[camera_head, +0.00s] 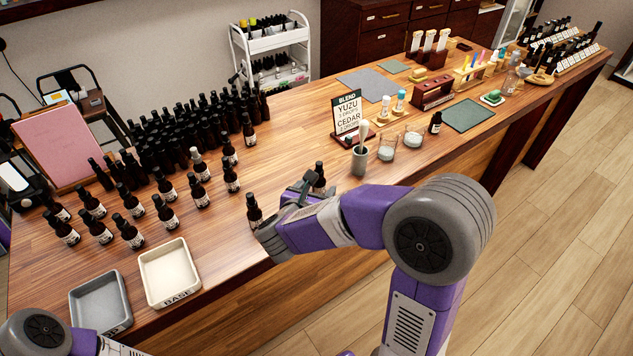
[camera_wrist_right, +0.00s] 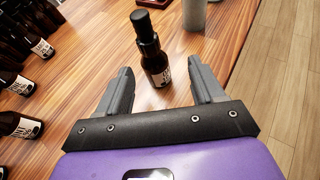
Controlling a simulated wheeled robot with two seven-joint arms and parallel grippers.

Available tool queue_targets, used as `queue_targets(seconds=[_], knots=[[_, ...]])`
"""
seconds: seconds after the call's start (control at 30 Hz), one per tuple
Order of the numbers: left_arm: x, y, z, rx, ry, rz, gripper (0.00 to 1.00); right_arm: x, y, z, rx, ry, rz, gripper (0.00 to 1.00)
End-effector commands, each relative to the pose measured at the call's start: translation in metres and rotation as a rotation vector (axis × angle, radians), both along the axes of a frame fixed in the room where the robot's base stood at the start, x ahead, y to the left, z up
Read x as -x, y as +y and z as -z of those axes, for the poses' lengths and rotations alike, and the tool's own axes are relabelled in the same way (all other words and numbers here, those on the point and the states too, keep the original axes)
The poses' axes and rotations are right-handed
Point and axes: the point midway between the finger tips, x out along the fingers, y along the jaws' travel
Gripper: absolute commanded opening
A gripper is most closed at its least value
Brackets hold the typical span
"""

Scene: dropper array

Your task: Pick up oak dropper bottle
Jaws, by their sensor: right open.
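A dark dropper bottle with a black cap and pale label (camera_wrist_right: 153,55) stands upright just ahead of my right gripper (camera_wrist_right: 163,88) in the right wrist view. Its lower part lies between the open fingertips, which do not appear to touch it. In the head view this bottle (camera_head: 319,176) stands just beyond my right gripper (camera_head: 306,184), partly hidden by it. Its label is too small to read, so I cannot confirm that it says oak. My left arm shows at the lower left of the head view, but its fingers do not show.
Another bottle (camera_head: 254,209) stands left of my right wrist. Many dark bottles (camera_head: 170,140) crowd the left. A grey cup (camera_head: 359,160) and a blend sign (camera_head: 347,114) stand beyond the bottle. A cream tray (camera_head: 190,292) and a grey tray (camera_head: 125,320) lie at front left.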

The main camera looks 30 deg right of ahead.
Motion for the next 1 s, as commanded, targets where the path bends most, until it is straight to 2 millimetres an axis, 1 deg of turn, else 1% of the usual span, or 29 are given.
queue_targets(seconds=[0.2,0.3,0.4,0.6,0.67,0.9,1.0], knots=[[0.000,0.000,0.006,0.000,0.000,0.000,0.66,-0.024,-0.017,0.017,0.002,0.001,0.002,0.67],[0.000,0.000,0.008,0.000,-0.001,0.000,0.66,-0.031,-0.026,0.021,0.001,0.000,0.002,0.67],[0.000,0.000,0.008,0.000,-0.001,0.000,0.66,-0.034,-0.029,0.022,0.002,0.000,0.001,0.67],[0.000,0.000,0.008,0.000,-0.001,0.000,0.66,-0.034,-0.029,0.022,0.001,0.000,-0.001,0.67],[0.000,0.000,0.008,0.000,-0.001,0.000,0.66,-0.034,-0.029,0.022,0.001,0.000,-0.001,0.60],[0.000,0.000,0.008,0.000,-0.001,0.000,0.66,-0.034,-0.029,0.022,0.002,0.001,-0.001,0.23],[0.000,0.000,0.008,0.000,-0.001,0.000,0.66,-0.034,-0.029,0.022,0.001,0.000,-0.001,0.10]])
